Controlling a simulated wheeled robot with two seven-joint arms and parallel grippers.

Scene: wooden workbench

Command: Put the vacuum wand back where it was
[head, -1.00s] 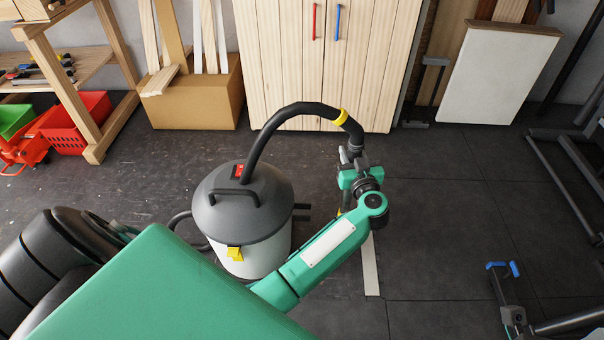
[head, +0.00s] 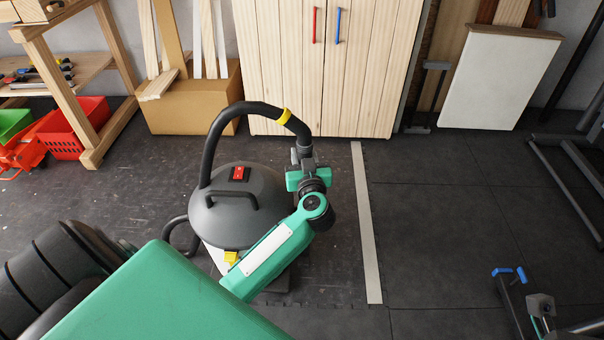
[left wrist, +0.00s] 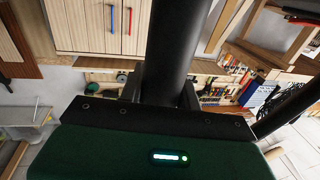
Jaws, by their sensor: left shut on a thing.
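The vacuum (head: 243,205) stands on the dark floor, with a grey domed lid, a red switch and a pale drum. Its black hose (head: 222,125) arches up to the right, past a yellow ring, to the wand (head: 304,142). My left gripper (head: 304,166) is shut on the wand beside the vacuum's right side. In the left wrist view the wand (left wrist: 170,50) is a thick black tube rising from between the fingers. The wand's lower part is hidden behind my arm in the head view. My right gripper is not in view.
A wooden cabinet (head: 323,75) stands behind. A white board (head: 498,80) leans at the back right. A black metal frame (head: 580,165) stands at the right. A blue-tipped thing (head: 508,273), unclear, is at the lower right. The floor (head: 440,235) between is clear.

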